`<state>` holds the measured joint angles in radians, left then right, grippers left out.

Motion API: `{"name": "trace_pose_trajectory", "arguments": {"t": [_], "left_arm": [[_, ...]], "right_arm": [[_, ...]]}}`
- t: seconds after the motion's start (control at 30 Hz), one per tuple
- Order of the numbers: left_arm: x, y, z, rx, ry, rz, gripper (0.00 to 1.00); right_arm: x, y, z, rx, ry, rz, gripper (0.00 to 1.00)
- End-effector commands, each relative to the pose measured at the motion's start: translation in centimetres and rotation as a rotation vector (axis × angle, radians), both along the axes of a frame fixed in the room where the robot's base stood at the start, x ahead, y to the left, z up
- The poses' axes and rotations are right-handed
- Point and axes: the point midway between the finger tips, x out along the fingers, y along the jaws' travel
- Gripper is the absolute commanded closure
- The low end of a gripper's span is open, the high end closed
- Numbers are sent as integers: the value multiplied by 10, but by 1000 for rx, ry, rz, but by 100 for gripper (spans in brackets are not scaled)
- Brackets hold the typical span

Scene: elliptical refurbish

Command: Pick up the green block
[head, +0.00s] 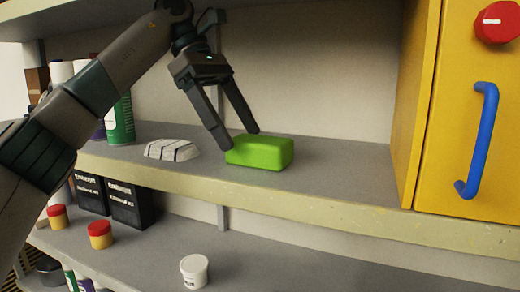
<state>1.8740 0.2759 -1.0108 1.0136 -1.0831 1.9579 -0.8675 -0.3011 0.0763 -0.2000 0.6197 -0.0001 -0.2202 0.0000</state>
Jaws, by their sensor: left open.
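The green block (262,154) lies on the upper shelf, near its front edge, at the centre of the head view. My left gripper (241,139) comes down from above left with its fingers apart. One fingertip is at the block's left end and the other is by its upper back edge. I cannot tell whether either fingertip touches the block. Nothing is held between the fingers. My right gripper is not in view.
A striped white object (171,150) lies left of the block on the upper shelf (330,180). Cans and a green bottle (120,122) stand farther left. A yellow cabinet (445,150) with a blue handle (480,140) bounds the right. The shelf between block and cabinet is clear.

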Motion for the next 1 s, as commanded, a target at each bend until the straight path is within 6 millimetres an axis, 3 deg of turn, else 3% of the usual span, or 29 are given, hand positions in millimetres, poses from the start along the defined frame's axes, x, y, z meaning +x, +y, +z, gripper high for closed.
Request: {"name": "trace_pose_trajectory", "arguments": {"t": [0.47, 0.73, 1.0], "left_arm": [[-2, -6, 0, 0, 0, -1, 22], [-14, -33, 1, 2, -1, -2, 22], [-18, -43, -20, 0, 0, -1, 22]], "right_arm": [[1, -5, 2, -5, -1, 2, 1], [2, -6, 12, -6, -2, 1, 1], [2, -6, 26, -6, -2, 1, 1]]}}
